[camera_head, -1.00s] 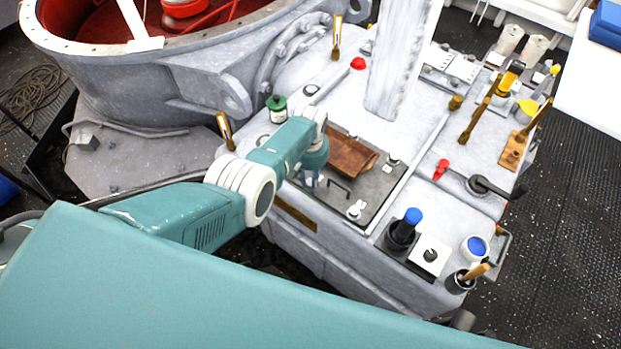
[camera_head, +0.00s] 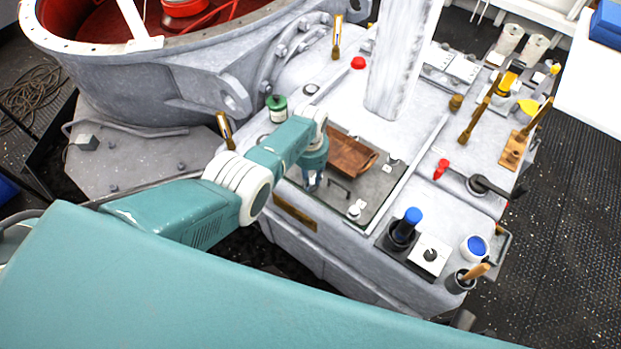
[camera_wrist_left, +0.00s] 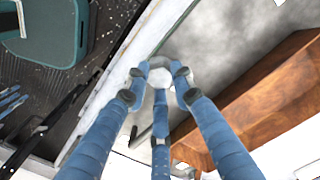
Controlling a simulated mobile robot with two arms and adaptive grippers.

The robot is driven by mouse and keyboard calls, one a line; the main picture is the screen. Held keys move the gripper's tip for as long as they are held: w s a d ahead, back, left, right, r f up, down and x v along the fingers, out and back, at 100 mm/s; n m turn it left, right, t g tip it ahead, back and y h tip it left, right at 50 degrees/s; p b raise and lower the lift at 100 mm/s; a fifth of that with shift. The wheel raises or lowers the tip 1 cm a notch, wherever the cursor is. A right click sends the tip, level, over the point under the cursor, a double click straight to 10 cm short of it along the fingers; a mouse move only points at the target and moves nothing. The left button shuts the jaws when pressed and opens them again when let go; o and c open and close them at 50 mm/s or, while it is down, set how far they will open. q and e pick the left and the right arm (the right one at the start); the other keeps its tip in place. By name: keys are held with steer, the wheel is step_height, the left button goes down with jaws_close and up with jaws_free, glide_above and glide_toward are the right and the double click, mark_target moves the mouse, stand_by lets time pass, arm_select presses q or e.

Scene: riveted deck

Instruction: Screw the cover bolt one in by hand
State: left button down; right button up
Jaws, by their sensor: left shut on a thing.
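The cover (camera_head: 368,190) is a dark grey plate with a small bar handle, set in the top of the pale grey machine housing. My left gripper (camera_head: 312,182) points down over the cover's near left corner, partly hidden by its own wrist. In the left wrist view its blue fingers (camera_wrist_left: 158,78) are shut around a pale, hexagonal bolt head (camera_wrist_left: 158,72) close to the plate's edge. The bolt's shank and its hole are hidden. Other silvery bolts stand at the cover's near right corner (camera_head: 355,209) and far right corner (camera_head: 391,160). My right gripper is not in view.
A brown wooden tray (camera_head: 365,169) lies on the cover, close to my left fingers; it also shows in the left wrist view (camera_wrist_left: 240,105). A green-capped jar (camera_head: 278,108) and brushes stand nearby. A grey post (camera_head: 398,70) rises behind. A blue-topped black knob (camera_head: 405,228) stands to the right.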

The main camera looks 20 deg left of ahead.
arm_select(q)
steer(key=m, duration=0.5)
steer(key=shift+w+r+m, duration=0.3)
steer(key=shift+w+m, duration=0.1)
steer(key=m, duration=0.5)
steer(key=shift+b, duration=0.4)
steer(key=m+b, duration=0.1)
steer(key=m, duration=0.4)
steer(key=shift+m, duration=0.4)
steer(key=m+b, duration=0.1)
steer(key=m, duration=0.4)
steer(key=shift+f, duration=0.1)
steer(key=m+b, duration=0.2)
steer(key=m, duration=0.3)
steer(key=shift+f+m+b, duration=0.1)
steer(key=shift+m+b, duration=0.5)
steer(key=shift+m, duration=0.3)
steer(key=m+b, duration=0.4)
steer(key=b, duration=0.2)
steer(key=shift+s+f+b, duration=0.1)
steer(key=shift+f+b, duration=0.05)
steer(key=shift+b, duration=0.2)
steer(key=shift+m+b, duration=0.3)
steer(key=shift+b, duration=0.35)
steer(key=shift+r, duration=0.3)
